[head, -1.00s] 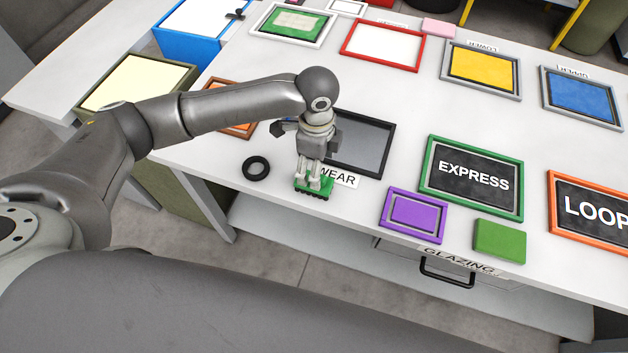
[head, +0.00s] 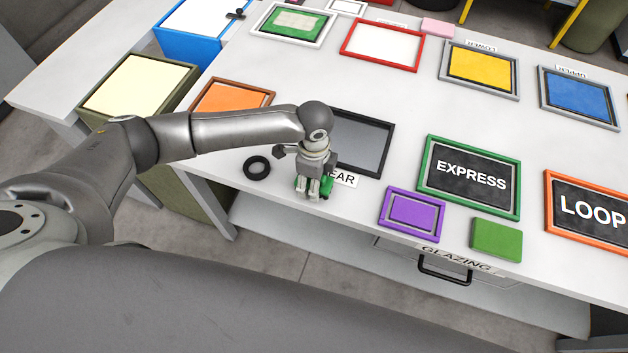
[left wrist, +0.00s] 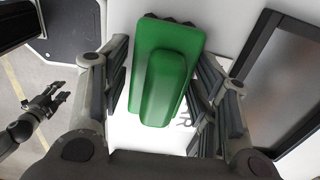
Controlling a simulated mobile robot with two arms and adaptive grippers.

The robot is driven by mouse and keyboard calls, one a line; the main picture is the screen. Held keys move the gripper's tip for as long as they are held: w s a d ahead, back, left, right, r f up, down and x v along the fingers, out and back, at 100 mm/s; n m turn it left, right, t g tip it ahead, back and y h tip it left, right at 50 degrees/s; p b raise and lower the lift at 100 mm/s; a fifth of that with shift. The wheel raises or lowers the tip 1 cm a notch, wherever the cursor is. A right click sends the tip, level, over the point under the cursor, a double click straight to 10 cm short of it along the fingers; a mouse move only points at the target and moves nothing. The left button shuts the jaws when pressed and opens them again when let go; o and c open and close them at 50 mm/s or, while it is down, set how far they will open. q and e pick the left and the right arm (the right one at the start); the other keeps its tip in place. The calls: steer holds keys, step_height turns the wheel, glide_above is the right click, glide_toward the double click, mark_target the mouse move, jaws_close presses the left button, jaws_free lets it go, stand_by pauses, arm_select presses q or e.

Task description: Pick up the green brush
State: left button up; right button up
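The green brush (head: 327,186) is at the near edge of the white table, beside the dark-framed tray, and is mostly hidden by my left gripper in the head view. In the left wrist view the brush (left wrist: 165,75) shows its green back and raised grip, with dark bristles at the far end. My left gripper (head: 314,194) is low over it. Its open fingers (left wrist: 163,105) stand on either side of the grip; firm contact is not visible. My right gripper (left wrist: 38,105) shows at the left of the wrist view, its fingers apart and empty.
A black ring (head: 257,167) lies left of the gripper. The dark tray (head: 362,142) stands behind it, and a white label (head: 345,179) is close on the right. A purple frame (head: 412,214) and a green block (head: 496,240) lie further right along the edge.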

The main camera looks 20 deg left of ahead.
arm_select(q)
steer(key=c, duration=0.7)
steer(key=shift+r, duration=0.1)
steer(key=shift+r, duration=0.4)
steer(key=r, duration=0.1)
steer(key=r+b, duration=0.1)
steer(key=r, duration=0.1)
steer(key=shift+s+d, duration=0.15)
steer(key=shift+d, duration=0.2)
steer(key=s+d+r+b, duration=0.2)
steer(key=s+d+r, duration=0.6)
steer(key=d+r, duration=0.1)
steer(key=shift+s+d, duration=0.4)
steer(key=shift+d, duration=0.1)
